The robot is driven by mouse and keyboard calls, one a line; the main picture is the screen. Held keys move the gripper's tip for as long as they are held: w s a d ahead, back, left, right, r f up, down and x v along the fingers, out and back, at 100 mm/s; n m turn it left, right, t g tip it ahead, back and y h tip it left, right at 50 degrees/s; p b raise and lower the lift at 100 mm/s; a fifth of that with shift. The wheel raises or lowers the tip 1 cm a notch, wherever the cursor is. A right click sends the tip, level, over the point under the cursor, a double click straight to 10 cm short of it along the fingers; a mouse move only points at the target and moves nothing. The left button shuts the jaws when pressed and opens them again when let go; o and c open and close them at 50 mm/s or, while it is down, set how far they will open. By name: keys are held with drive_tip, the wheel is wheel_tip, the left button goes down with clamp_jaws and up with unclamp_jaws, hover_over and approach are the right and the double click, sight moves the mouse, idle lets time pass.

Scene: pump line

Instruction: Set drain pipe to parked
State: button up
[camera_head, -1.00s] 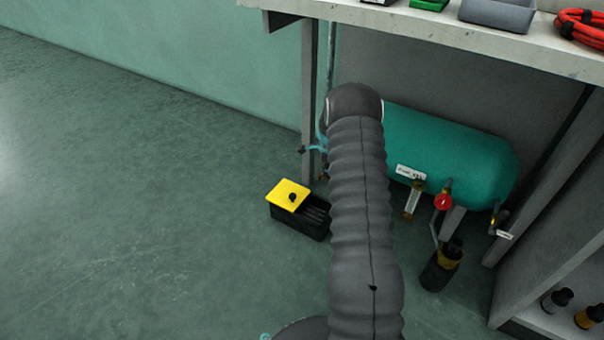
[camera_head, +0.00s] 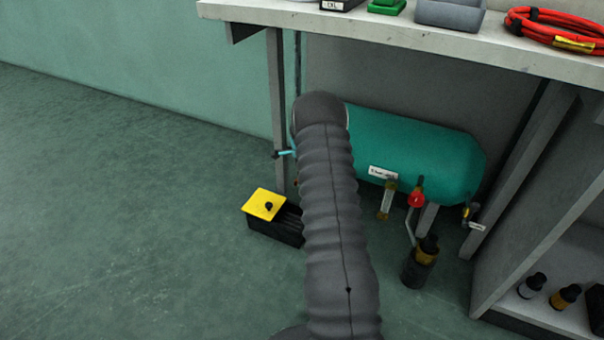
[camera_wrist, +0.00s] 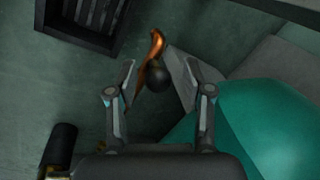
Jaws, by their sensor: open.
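A copper pipe (camera_wrist: 157,43) with a black ball knob (camera_wrist: 158,76) shows in the wrist view; I take it for the drain pipe. It hangs beside the teal tank (camera_wrist: 267,125), which lies under the bench in the head view (camera_head: 415,150). My gripper (camera_wrist: 154,62) is open, with its fingers on either side of the pipe and knob. I cannot tell whether either finger touches them. In the head view my arm hides the gripper and most or all of the pipe.
A black slotted box (camera_head: 273,230) with a yellow lid piece (camera_head: 264,204) stands on the floor left of my arm; its slots show in the wrist view (camera_wrist: 94,14). A red knob (camera_head: 416,199) and a black cup (camera_head: 416,272) are at right. The left floor is clear.

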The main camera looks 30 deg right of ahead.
wheel_tip(320, 180, up, 12)
drive_tip(key=s+a, duration=0.1)
drive_tip(key=s, duration=0.1)
idle(0.4)
drive_tip(key=shift+f, duration=0.15)
idle(0.3)
